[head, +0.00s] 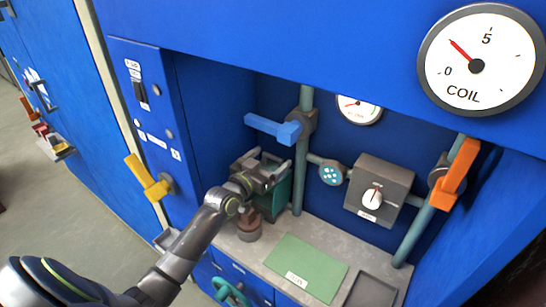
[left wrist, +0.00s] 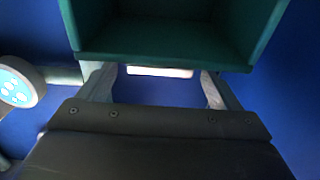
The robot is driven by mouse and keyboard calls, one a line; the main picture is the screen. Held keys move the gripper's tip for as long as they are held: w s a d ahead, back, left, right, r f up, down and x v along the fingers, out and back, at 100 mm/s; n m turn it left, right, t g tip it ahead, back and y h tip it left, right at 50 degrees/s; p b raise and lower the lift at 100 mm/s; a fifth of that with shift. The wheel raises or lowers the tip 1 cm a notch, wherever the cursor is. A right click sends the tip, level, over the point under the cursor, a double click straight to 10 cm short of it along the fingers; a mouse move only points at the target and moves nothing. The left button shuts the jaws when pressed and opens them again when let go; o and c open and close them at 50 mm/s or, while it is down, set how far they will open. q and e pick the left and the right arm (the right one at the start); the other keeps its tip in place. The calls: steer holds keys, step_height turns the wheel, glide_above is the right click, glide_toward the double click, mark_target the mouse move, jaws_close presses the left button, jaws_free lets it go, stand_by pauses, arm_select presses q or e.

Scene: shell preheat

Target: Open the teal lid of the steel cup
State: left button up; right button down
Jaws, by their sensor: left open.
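A round steel cup (head: 322,163) sits on the grey pipework at the back of the bay. Its teal lid (head: 331,174), marked with pale dots, covers its front and appears closed. The lid also shows at the left edge of the left wrist view (left wrist: 14,84). My left gripper (head: 268,172) is left of the cup, apart from it, in front of a teal open-fronted box (head: 284,196). In the left wrist view its fingers (left wrist: 158,88) are spread with nothing held between them. A white label lies beyond them. My right gripper is not in view.
A grey knob box (head: 380,190) is right of the cup. A brown round pot (head: 249,229) stands below the gripper.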

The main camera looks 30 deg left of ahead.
arm_select(q)
steer(key=shift+w+d, duration=0.15)
steer(key=shift+w, duration=0.95)
